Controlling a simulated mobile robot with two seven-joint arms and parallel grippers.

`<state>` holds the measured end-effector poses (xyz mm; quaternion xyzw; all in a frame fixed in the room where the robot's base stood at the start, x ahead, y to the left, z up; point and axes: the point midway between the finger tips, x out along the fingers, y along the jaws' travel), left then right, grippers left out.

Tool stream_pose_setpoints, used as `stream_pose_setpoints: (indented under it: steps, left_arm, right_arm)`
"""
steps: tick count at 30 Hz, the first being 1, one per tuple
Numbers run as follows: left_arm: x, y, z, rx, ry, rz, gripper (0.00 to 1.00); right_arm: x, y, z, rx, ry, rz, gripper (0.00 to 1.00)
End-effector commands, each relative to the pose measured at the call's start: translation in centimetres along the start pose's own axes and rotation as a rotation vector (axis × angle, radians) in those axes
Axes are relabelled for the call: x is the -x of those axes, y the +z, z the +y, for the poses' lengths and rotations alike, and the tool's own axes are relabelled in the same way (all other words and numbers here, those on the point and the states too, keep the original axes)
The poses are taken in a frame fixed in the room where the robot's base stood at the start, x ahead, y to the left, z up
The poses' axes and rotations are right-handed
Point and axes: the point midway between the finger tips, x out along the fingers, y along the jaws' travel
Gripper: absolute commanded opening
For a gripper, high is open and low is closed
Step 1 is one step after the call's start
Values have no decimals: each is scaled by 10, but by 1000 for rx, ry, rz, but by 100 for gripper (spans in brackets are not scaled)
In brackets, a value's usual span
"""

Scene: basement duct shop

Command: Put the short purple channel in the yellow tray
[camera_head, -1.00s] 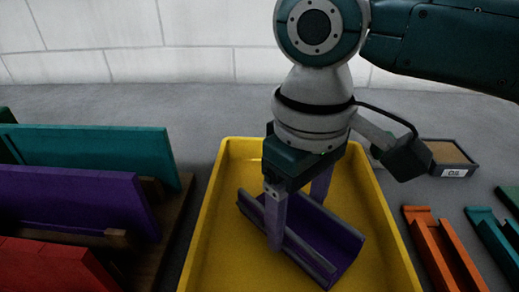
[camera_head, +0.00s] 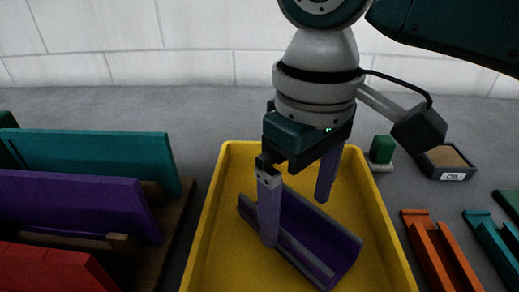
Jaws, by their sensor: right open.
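The short purple channel (camera_head: 318,240) lies in the yellow tray (camera_head: 208,240), tilted across it with its open side up. My right gripper (camera_head: 297,215) is over the tray, its two fingers open. One finger is in front of the channel's near left wall and the other is beyond the channel on the right. I cannot tell whether either finger touches it. My left gripper is not in view.
At the left, teal (camera_head: 95,155), purple (camera_head: 75,205) and red (camera_head: 50,268) panels stand in a wooden rack. Right of the tray are an orange channel (camera_head: 440,255), a teal channel (camera_head: 490,240), a box labelled OIL (camera_head: 447,163) and a green block (camera_head: 382,149).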

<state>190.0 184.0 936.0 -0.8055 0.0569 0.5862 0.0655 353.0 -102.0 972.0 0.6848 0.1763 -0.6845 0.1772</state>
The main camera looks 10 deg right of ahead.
Motion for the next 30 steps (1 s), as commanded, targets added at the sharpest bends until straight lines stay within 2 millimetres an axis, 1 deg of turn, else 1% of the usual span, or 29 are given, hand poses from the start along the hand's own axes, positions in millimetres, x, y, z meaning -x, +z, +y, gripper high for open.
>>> stream_pose_setpoints:
  steps: [1, 6, 9, 12, 17, 30]
  left_arm:
    - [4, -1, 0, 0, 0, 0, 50]
    - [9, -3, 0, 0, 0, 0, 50]
    - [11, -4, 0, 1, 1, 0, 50]
    - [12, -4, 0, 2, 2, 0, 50]
    - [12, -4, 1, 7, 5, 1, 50]
    - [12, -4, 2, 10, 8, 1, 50]
  right_arm:
    - [15, -1, 0, 1, 1, 6, 100]
    - [53, -1, 0, 1, 1, 5, 100]
    - [71, -1, 0, 1, 1, 4, 100]
    - [83, -1, 0, 0, -1, 3, 100]
    - [91, 0, 0, 0, 0, 1, 100]
    - [91, 0, 0, 0, -2, 1, 100]
